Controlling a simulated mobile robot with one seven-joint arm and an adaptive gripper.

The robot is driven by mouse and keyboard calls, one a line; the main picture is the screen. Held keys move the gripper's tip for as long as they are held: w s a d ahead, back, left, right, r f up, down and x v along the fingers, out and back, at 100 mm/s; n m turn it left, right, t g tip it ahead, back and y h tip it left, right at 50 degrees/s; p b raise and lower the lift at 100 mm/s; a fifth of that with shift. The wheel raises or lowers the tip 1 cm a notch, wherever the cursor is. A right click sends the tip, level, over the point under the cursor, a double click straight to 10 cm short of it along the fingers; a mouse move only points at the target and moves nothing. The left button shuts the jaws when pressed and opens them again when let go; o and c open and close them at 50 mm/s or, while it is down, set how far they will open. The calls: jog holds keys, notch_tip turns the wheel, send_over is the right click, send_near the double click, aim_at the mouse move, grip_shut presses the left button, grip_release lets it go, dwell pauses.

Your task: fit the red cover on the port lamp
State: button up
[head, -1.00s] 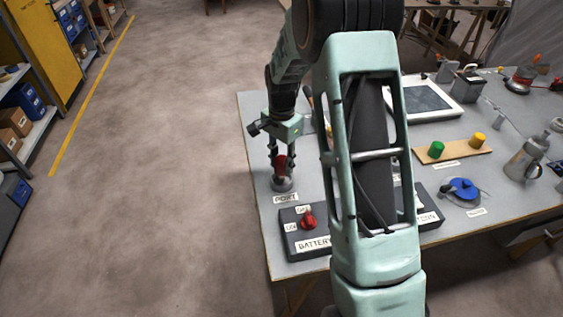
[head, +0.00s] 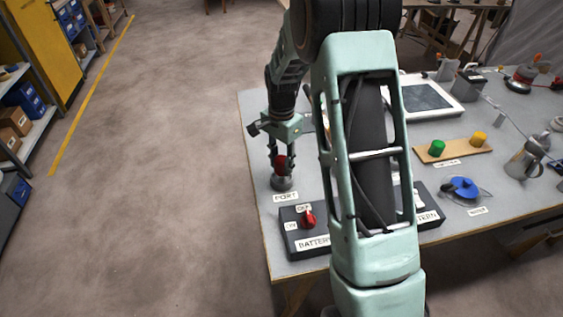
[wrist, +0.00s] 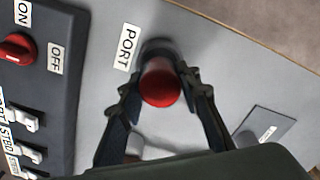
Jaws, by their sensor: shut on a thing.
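The red cover (wrist: 161,84) is between the fingers of my gripper (wrist: 164,98), which is shut on it. In the head view the red cover (head: 281,162) is upright in my gripper (head: 282,166), directly over the port lamp's grey base (head: 282,183). The base stands by the PORT label (head: 286,197). In the wrist view a dark rim of the lamp base (wrist: 158,46) shows behind the cover. I cannot tell whether the cover touches the base or is seated on it.
The battery panel (head: 291,241) with a red knob (head: 308,218) lies just in front. A wooden strip (head: 460,150) holds a green cover (head: 437,148) and a yellow cover (head: 479,139). My arm hides the table's middle.

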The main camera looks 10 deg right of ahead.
jog(key=shift+f, duration=0.1)
jog(key=shift+f+b, duration=0.4)
jog(key=shift+f, duration=0.15)
dwell(0.5)
jog(key=shift+f+b, duration=0.3)
jog(key=shift+b, duration=0.05)
jog(key=shift+f+b, duration=0.45)
jog(key=shift+f, duration=0.2)
dwell(0.9)
jog(key=o, duration=1.4)
jog(key=shift+r, duration=0.1)
